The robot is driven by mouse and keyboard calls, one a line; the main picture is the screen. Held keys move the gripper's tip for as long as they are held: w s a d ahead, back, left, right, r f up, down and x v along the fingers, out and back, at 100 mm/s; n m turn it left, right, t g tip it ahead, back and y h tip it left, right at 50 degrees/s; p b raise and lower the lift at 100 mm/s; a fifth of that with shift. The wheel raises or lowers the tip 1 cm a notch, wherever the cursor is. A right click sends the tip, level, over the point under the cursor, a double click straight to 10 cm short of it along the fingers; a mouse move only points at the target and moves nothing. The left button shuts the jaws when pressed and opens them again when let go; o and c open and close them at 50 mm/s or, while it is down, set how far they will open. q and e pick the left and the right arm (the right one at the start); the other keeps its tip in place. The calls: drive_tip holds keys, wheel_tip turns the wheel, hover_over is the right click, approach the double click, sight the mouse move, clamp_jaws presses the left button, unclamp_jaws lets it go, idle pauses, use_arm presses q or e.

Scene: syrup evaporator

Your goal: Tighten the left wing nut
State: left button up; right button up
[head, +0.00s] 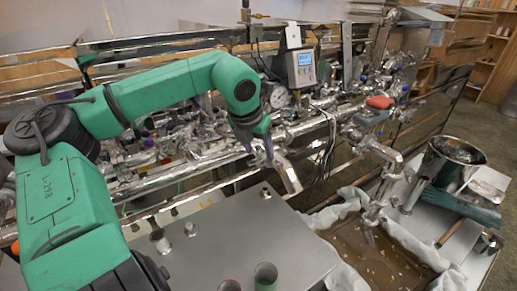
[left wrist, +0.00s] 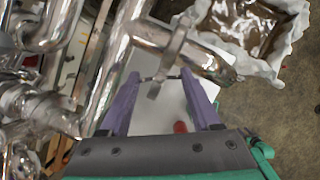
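My left gripper (head: 262,152) reaches down from the green arm to the shiny piping in the middle of the head view. In the left wrist view its two purple fingers (left wrist: 160,76) stand wide apart. Between the fingertips is a small metal piece with a thin crossbar (left wrist: 172,77) and a stubby end, which looks like the left wing nut. It sits beside a clamp band (left wrist: 175,42) on a shiny pipe. The crossbar spans most of the gap; I cannot tell whether it touches the fingers. In the head view the wing nut is not distinguishable. My right gripper is out of view.
Dense metal pipes (head: 215,155) run across behind the steel tabletop (head: 225,235). A gauge (head: 278,97), a digital controller box (head: 301,69) and a red-handled valve (head: 379,102) stand nearby. A cloth-lined tray of brown liquid (head: 385,250) and a steel pot (head: 450,160) are at right.

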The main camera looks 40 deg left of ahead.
use_arm(q)
drive_tip(key=shift+f+m+b, duration=0.2)
drive_tip(key=shift+m+b, duration=0.3)
drive_tip(key=shift+b, duration=0.1)
drive_tip(key=shift+a+m+h+b, duration=0.1)
drive_tip(key=shift+m+h+b, duration=0.2)
drive_tip(key=shift+m+h, duration=0.25)
drive_tip(key=shift+r+m+h, duration=0.25)
drive_tip(key=shift+m, duration=1.2)
drive_tip(key=o, duration=1.3)
drive_tip(key=shift+o, duration=0.2)
